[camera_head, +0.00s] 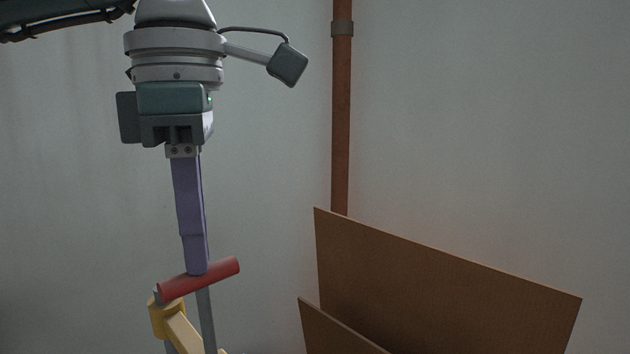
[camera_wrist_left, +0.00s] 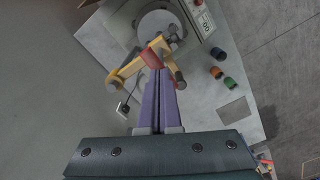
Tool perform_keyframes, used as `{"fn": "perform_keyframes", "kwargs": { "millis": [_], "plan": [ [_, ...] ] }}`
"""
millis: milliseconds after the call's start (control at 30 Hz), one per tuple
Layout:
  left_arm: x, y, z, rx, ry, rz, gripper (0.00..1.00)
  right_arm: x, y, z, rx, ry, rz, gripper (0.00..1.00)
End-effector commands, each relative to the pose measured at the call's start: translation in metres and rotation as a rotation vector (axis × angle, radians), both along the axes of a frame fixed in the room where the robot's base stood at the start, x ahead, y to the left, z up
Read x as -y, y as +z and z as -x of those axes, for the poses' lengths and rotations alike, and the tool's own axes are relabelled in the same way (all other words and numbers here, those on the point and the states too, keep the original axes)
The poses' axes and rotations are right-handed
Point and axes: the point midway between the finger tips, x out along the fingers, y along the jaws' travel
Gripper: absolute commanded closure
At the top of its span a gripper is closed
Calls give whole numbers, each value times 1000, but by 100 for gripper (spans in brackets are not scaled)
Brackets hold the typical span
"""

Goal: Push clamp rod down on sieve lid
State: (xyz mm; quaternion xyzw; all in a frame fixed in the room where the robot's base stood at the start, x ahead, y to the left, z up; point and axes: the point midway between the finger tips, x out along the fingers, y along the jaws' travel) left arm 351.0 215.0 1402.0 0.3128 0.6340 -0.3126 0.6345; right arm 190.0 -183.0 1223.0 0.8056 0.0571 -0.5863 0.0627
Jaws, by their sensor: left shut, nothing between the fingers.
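My left gripper (camera_head: 196,270) points straight down with its long purple fingers pressed together and nothing between them. Its tips meet the upper side of a red cylindrical handle (camera_head: 224,269); whether they press on it I cannot tell. The handle lies across, tilted up to the right, above a yellow clamp part (camera_head: 165,318) and beside an upright grey rod (camera_head: 206,322). In the left wrist view the shut gripper (camera_wrist_left: 159,72) reaches the red handle (camera_wrist_left: 151,56) over the yellow clamp frame (camera_wrist_left: 130,69). A round grey disc (camera_wrist_left: 153,22), apparently the sieve lid, lies beyond, partly covered.
In the left wrist view, small coloured cups, one green (camera_wrist_left: 229,83), stand right of the clamp on the grey bench (camera_wrist_left: 200,110). In the head view, brown boards (camera_head: 440,285) lean at the right, and a rust-coloured pipe (camera_head: 341,120) runs up the wall.

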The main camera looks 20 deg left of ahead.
Motion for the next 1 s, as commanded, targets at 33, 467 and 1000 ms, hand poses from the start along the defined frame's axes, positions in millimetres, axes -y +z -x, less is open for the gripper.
{"fn": "perform_keyframes", "kwargs": {
  "millis": [33,467,1000],
  "plan": [
    [0,-4,0,-1,0,-1,100,0,-4,0,0,-1,-1,100],
    [0,-12,0,-2,0,-1,100,-1,-10,0,0,-1,-2,100],
    [0,25,0,-1,0,1,100,-1,13,0,0,-1,-2,100]
  ]
}}
